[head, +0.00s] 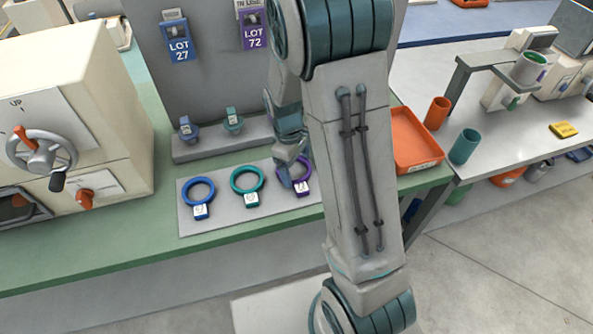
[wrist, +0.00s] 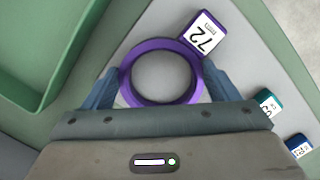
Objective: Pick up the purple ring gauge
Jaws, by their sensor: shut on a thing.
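The purple ring gauge (head: 307,172) is at the right end of a row of three ring gauges on a grey plate (head: 238,215). My arm hides part of it in the head view. In the wrist view the purple ring (wrist: 131,87) carries a white tag marked 72 on a purple block (wrist: 204,37). My gripper (wrist: 162,82) is shut on the purple ring, with one blue finger against each side of it. The ring still appears at the plate; whether it touches the plate I cannot tell.
A blue ring gauge (head: 183,191) and a teal ring gauge (head: 234,184) lie to the left on the plate. An orange tray (head: 415,142) is to the right, behind my arm. A cream machine with a handwheel (head: 42,153) stands at left.

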